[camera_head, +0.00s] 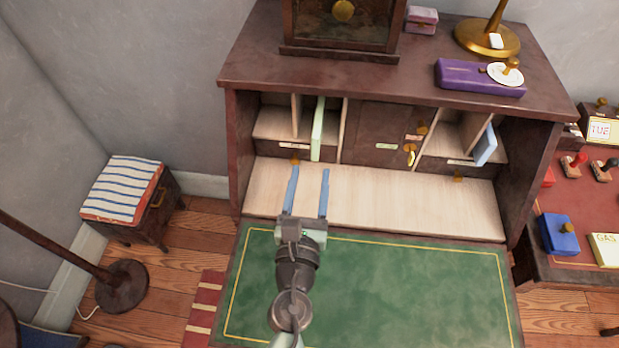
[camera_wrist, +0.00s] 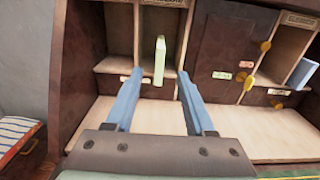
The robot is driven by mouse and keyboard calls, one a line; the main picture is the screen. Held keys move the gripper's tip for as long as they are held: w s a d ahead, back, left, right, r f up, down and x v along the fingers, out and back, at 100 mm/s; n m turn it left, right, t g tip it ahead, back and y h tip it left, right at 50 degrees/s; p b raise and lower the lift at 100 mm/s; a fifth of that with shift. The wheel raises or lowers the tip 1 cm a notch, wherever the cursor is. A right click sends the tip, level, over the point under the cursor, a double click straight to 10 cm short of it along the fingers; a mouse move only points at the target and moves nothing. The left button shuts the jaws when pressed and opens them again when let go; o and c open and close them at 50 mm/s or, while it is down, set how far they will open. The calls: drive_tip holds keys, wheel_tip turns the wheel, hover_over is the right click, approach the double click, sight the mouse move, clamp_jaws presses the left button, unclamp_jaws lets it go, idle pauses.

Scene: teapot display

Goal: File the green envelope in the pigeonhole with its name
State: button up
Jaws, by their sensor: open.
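The pale green envelope (camera_head: 318,130) stands upright in a pigeonhole left of the desk's middle door, its front edge sticking out a little. It also shows in the wrist view (camera_wrist: 160,60), between and beyond my fingertips. My gripper (camera_head: 309,172) is open and empty over the pale wooden shelf, with its two blue fingers pointing at the pigeonholes. In the wrist view the fingers (camera_wrist: 160,76) are apart, one to each side of the envelope, and do not appear to touch it. Name labels above the pigeonholes are too blurred to read surely.
A blue envelope (camera_head: 486,146) leans in a right-hand pigeonhole. The middle door (camera_head: 375,130) has brass knobs beside it. Thin upright dividers flank the pigeonholes. The pale shelf (camera_head: 400,192) and green writing surface (camera_head: 420,285) are clear apart from my arm.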

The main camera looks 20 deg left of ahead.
sight(315, 151)
drive_tip(key=shift+c, duration=0.8)
drive_tip(key=s+f+b, duration=0.1)
drive_tip(key=s+d+b, duration=0.1)
drive_tip(key=s+b, duration=0.1)
drive_tip(key=s+f+b, duration=0.1)
drive_tip(key=shift+s+d+f+b, duration=0.2)
drive_tip(key=shift+s+f+b, duration=0.15)
drive_tip(key=shift+s+b, duration=0.05)
clamp_jaws()
drive_tip(key=x, duration=0.6)
drive_tip(key=p+x, duration=0.1)
drive_tip(key=x, duration=0.3)
drive_tip(key=shift+d+r, duration=0.1)
drive_tip(key=shift+r, duration=0.2)
drive_tip(key=shift+w, duration=0.25)
